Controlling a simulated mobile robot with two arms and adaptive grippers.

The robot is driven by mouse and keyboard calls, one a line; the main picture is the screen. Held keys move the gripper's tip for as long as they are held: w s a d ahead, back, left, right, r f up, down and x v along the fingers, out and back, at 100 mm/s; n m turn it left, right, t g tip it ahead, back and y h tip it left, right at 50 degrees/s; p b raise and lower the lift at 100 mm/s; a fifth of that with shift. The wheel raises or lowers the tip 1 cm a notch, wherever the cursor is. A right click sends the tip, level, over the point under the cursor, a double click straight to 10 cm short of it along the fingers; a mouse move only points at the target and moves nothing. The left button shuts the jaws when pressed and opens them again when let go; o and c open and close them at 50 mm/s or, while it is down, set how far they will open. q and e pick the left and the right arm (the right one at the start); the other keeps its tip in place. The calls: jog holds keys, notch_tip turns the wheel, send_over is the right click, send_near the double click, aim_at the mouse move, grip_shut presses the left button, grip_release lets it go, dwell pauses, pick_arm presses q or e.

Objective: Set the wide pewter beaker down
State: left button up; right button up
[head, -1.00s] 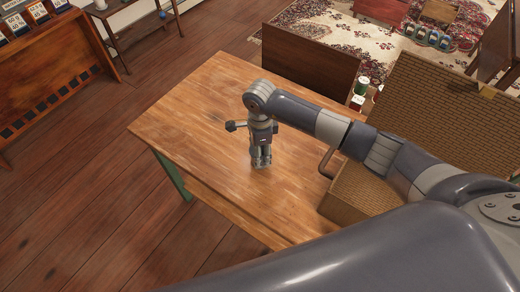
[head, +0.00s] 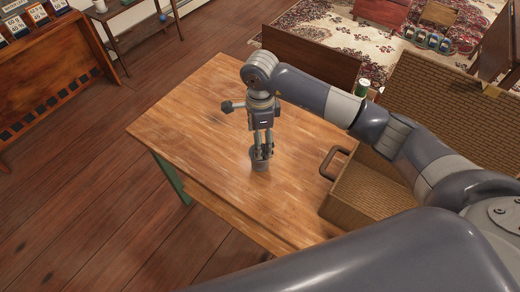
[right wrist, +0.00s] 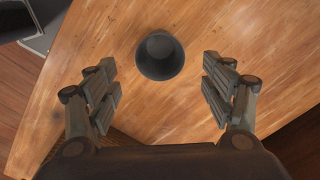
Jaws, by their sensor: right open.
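The wide pewter beaker (head: 260,164) is a small dark grey cup standing upright on the wooden table. In the right wrist view the beaker (right wrist: 160,56) shows its open mouth, beyond and between the two fingers, with a clear gap on each side. My right gripper (head: 262,147) is just above the beaker and points down. Its spread, empty fingers also show in the right wrist view (right wrist: 162,92). My left gripper is out of view.
The wooden table (head: 200,120) is bare around the beaker. An open wicker basket (head: 360,190) with a handle (head: 330,163) stands at the table's right side. A green-and-white spool-like item (head: 362,88) is behind it.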

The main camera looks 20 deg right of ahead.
jog(key=shift+r+b, duration=0.35)
jog(key=shift+r, duration=2)
